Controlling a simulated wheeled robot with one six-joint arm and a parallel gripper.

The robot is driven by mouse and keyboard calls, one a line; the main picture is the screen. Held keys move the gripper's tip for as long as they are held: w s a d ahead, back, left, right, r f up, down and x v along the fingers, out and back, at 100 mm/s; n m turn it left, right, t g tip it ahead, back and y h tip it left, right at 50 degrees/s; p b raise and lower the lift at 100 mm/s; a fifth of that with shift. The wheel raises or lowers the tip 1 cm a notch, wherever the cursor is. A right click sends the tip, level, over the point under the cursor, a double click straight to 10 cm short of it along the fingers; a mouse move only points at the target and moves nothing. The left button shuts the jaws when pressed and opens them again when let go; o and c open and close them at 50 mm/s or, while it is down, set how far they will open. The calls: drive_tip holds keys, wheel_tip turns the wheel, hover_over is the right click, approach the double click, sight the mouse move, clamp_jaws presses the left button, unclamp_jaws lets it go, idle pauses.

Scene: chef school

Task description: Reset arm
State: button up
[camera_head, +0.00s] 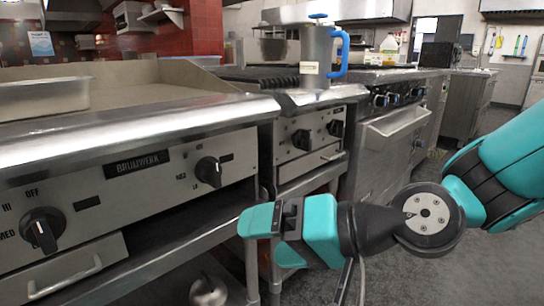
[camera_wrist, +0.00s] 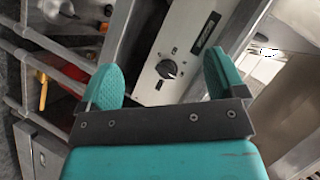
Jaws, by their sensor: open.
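My gripper (camera_head: 262,221) is at the lower middle of the head view, in front of the griddle's front panel and below its counter edge. In the wrist view my gripper (camera_wrist: 160,80) shows its two teal fingers spread apart, with nothing between them. A black control knob (camera_wrist: 167,69) on the steel panel shows beyond the fingers, apart from them. My arm reaches in from the right side of the head view.
The griddle (camera_head: 140,150) fills the left, with knobs (camera_head: 42,231) on its front. A grey pitcher with a blue handle (camera_head: 317,52) stands on the neighbouring range. An oven (camera_head: 395,130) stands beyond. Open grey floor (camera_head: 470,265) lies at lower right.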

drive_tip(key=s+d+f+n+g+h, duration=0.2)
drive_tip(key=s+d+n+g+h, duration=0.25)
drive_tip(key=s+d+h, duration=0.7)
drive_tip(key=w+d+r+y+p, duration=0.1)
drive_tip(key=d+r+y+p, duration=0.2)
drive_tip(key=r+p, duration=3.4)
drive_tip(key=shift+r+n+p, duration=0.4)
drive_tip(key=shift+n+p, duration=0.05)
drive_tip(key=shift+p, duration=0.05)
drive_tip(key=shift+w+d, duration=0.1)
